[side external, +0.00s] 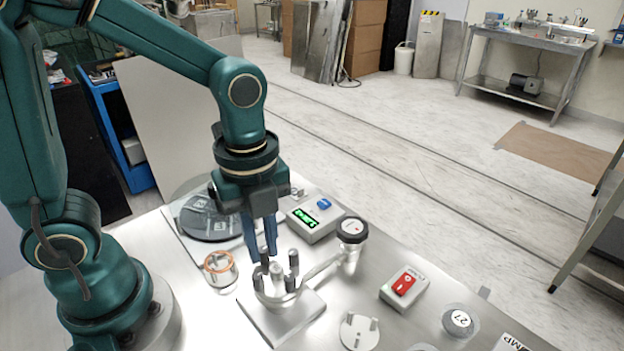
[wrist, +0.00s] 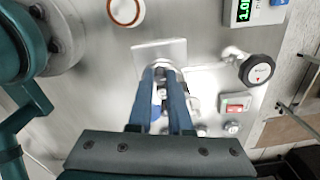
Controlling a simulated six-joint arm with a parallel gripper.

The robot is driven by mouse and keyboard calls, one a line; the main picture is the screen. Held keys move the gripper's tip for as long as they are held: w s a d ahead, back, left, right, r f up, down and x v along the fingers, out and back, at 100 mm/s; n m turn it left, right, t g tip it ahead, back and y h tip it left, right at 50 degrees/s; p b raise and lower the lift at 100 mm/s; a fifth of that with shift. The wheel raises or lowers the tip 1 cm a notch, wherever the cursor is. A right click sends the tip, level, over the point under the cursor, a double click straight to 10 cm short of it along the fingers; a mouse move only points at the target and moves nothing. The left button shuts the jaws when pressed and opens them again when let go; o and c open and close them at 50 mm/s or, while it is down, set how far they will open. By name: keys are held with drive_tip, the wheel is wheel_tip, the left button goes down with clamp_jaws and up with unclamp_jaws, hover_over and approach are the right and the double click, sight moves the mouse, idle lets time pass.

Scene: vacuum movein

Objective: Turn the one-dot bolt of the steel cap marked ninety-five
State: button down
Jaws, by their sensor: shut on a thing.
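A steel fitting (side external: 284,296) stands on a square metal plate (side external: 262,326) in the side view, with several upright dark bolts (side external: 293,262) around its top. My gripper (side external: 262,258) points down over the fitting's far-left side, its blue fingers shut on one bolt top. In the wrist view my gripper (wrist: 168,128) covers most of the fitting, and the square plate (wrist: 148,52) shows behind the fingers. The number on the cap and the dots beside the bolts are too small or hidden to read.
A side pipe leads to a black-rimmed gauge or valve (side external: 352,231). A box with a green display (side external: 314,218) stands behind. A glass with an orange ring (side external: 220,268) is left. A red switch box (side external: 404,288), a lid marked 27 (side external: 458,320) and a pegged disc (side external: 358,332) lie right.

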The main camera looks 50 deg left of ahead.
sight(262, 249)
drive_tip(key=n, duration=1.1)
idle(0.4)
drive_tip(key=shift+n, duration=0.5)
drive_tip(key=c, duration=0.8)
unclamp_jaws()
drive_tip(key=shift+c, duration=0.2)
drive_tip(key=shift+s+r, duration=0.1)
drive_tip(key=shift+r, duration=2.45)
